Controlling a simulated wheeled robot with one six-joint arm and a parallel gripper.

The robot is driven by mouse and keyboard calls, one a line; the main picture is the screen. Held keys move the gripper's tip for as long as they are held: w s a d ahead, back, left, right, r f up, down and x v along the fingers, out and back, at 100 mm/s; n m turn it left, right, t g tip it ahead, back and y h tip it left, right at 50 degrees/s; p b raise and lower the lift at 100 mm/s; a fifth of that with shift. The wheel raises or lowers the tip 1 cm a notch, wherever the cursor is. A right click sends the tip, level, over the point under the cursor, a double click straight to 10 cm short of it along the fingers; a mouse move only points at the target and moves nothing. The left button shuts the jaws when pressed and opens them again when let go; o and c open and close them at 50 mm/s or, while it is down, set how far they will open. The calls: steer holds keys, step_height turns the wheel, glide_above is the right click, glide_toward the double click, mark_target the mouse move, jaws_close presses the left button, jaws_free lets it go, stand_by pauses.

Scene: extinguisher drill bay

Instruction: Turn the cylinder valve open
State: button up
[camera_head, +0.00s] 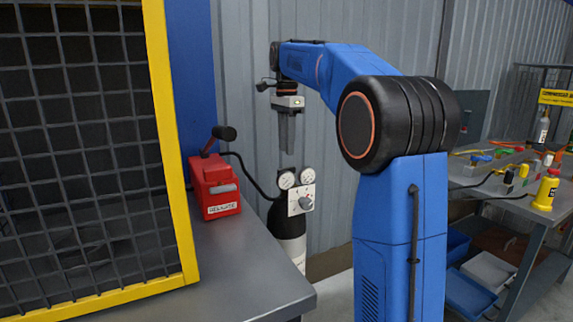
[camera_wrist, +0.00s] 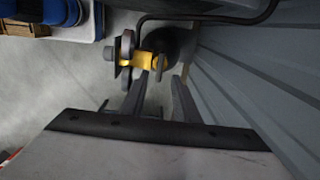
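The gas cylinder (camera_head: 290,225), black above and white below, stands upright behind the bench's right end. Two round gauges (camera_head: 287,180) and a pale panel with a dark knob (camera_head: 306,201) sit at its top. My gripper (camera_head: 287,146) points down above the gauges, apart from them. In the wrist view, my gripper (camera_wrist: 160,78) is open and empty, its fingers spread. Beyond the fingertips is a yellow fitting (camera_wrist: 148,62), with the dark cylinder top (camera_wrist: 178,45) beside it. I cannot tell which part is the valve handle.
A red box (camera_head: 215,190) with a lever stands on the grey bench (camera_head: 240,265), a black hose running from it toward the cylinder. A yellow-framed mesh cage (camera_head: 172,140) is at left. A corrugated wall (camera_head: 245,90) is close behind. A cluttered table (camera_head: 500,185) stands at right.

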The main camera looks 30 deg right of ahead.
mark_target(287, 171)
step_height(287, 171, down, 7)
steer(key=shift+r, duration=0.1)
stand_by(0.4)
jaws_close()
